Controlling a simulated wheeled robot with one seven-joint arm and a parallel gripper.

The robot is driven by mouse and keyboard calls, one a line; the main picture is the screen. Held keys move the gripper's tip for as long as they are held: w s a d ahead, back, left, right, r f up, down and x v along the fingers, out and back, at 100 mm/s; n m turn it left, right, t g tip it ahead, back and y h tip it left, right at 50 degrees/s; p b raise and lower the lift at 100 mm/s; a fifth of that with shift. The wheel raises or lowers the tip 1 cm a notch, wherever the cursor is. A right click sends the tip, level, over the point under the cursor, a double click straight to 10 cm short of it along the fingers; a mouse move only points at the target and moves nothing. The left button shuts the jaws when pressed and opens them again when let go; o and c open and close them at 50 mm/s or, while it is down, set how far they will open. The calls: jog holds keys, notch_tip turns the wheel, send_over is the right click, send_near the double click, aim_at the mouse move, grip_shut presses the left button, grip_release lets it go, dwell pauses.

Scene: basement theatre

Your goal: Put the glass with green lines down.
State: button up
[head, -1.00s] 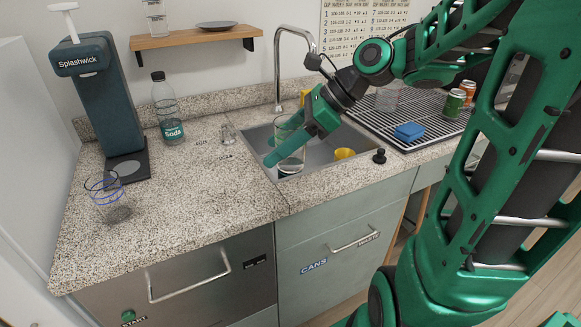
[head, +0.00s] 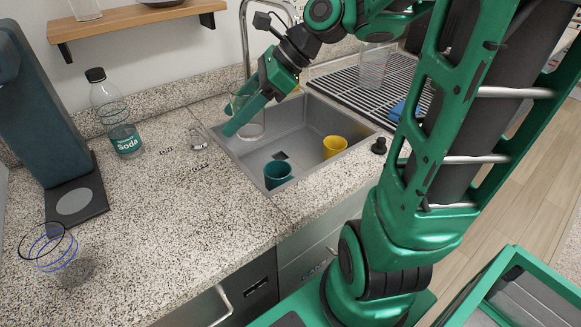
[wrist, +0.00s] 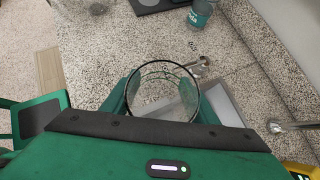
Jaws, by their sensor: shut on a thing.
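My gripper (head: 240,106) is shut on a clear glass (head: 250,124), held upright at the back left of the sink. In the wrist view the glass (wrist: 162,116) sits between the two fingers of my gripper (wrist: 160,103), its round dark rim facing the camera. Faint greenish lines show on its wall; my green fingers make their colour hard to tell. Its base seems to hang above the sink floor, but the exact height is unclear.
The sink (head: 300,138) holds a teal cup (head: 278,174) and a yellow cup (head: 334,146). A blue-lined glass (head: 62,258), a soda bottle (head: 124,138) and a dispenser (head: 40,110) stand on the counter (head: 170,225), whose middle is clear. Another glass (head: 374,66) stands on the drying rack (head: 345,88).

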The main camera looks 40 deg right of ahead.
jog(key=w+d+f+m+t, duration=0.1)
jog(key=w+d+f, duration=0.2)
jog(key=d+f, duration=0.25)
jog(key=w+d+f+m+h, duration=0.1)
jog(key=w+d+f, duration=0.1)
jog(key=d+f, duration=0.35)
jog(key=w+d+f+m+t, duration=0.1)
jog(key=w+d+f, duration=0.2)
jog(key=d+f, duration=0.3)
jog(key=shift+w+d+f, duration=0.1)
jog(key=shift+d+f, duration=0.1)
jog(key=shift+f, duration=2.05)
jog(key=shift+d+f, duration=0.2)
jog(key=shift+f, duration=2.05)
jog(key=o, duration=1.3)
